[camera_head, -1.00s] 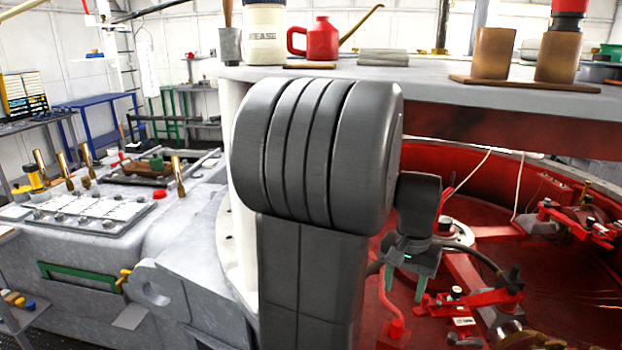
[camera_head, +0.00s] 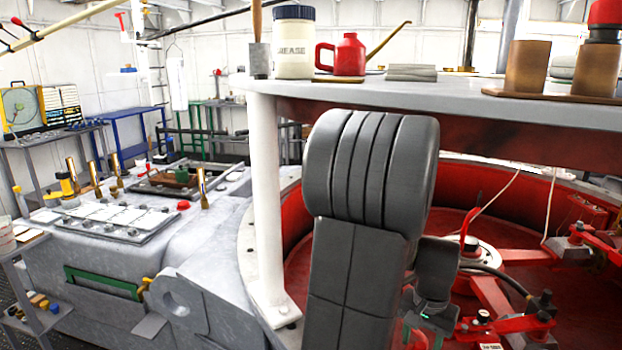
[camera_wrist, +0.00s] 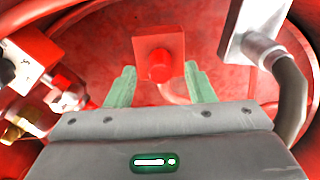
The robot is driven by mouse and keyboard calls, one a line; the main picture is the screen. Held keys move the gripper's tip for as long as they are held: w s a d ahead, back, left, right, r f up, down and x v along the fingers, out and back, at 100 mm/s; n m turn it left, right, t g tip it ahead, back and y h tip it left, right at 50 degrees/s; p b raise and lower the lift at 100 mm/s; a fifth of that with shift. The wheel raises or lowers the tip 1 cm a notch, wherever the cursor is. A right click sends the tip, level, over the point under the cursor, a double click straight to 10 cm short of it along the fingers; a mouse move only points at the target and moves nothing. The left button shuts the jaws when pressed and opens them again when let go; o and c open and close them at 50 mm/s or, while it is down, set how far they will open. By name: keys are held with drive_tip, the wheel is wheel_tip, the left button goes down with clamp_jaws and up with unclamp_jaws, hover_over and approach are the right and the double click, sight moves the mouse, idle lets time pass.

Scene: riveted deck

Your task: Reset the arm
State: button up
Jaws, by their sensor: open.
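My gripper (camera_wrist: 160,88) shows in the wrist view with its two green fingers apart and nothing between them. A red block with a round red knob (camera_wrist: 160,62) lies beyond the fingertips, apart from them as far as I can tell. In the head view my gripper (camera_head: 422,338) hangs low over the red well, partly cut off by the bottom edge. My dark grey arm stands in front of it and hides part of the well.
A grey shelf (camera_head: 440,97) on a white post (camera_head: 264,200) stands above the red well (camera_head: 450,220). It bears a grease tub (camera_head: 294,45), a red can (camera_head: 342,56) and brown cups (camera_head: 526,67). Red linkages (camera_head: 500,308) lie close right of my gripper. A grey deck (camera_head: 200,245) lies left.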

wheel_tip(320, 180, up, 14)
drive_tip(key=p, duration=0.2)
wheel_tip(320, 180, down, 14)
drive_tip(key=shift+f+b, duration=0.25)
drive_tip(key=shift+b, duration=0.9)
wheel_tip(320, 180, up, 3)
drive_tip(key=shift+r+p, duration=0.15)
drive_tip(key=shift+p, duration=1)
drive_tip(key=shift+r+p, duration=1.6)
drive_tip(key=shift+r, duration=0.4)
